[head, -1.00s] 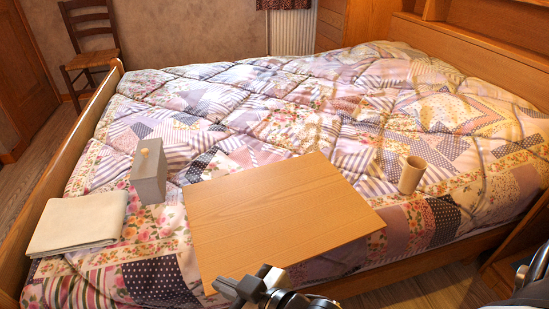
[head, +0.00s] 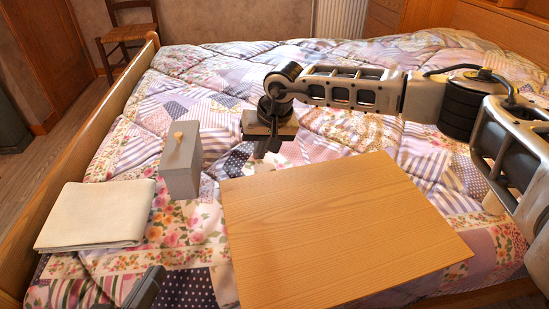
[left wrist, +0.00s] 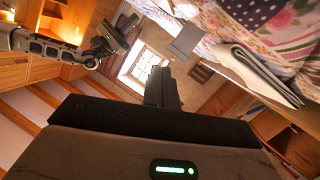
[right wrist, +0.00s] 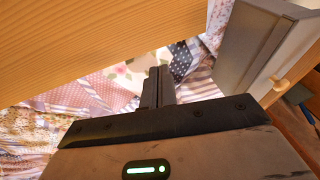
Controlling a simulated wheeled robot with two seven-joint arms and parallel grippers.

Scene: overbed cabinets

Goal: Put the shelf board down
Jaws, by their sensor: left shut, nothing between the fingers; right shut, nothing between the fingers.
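The shelf board (head: 345,235), a flat light-wood panel, lies on the quilt near the bed's front side; its nearest part is cut off by the head view's bottom edge. In the right wrist view it fills the upper left (right wrist: 70,40). My right gripper (head: 266,150) is shut and empty, just beyond the board's far left corner and apart from it; its fingers also show in the right wrist view (right wrist: 157,86). My left gripper (head: 142,292) is shut and empty at the bottom, left of the board; its fingers show in the left wrist view (left wrist: 162,88).
A grey box (head: 181,165) with a wooden knob stands left of the board. A folded cream cloth (head: 95,217) lies farther left. The wooden bed rail (head: 85,140) runs along the left. My right arm reaches across above the quilt (head: 215,85).

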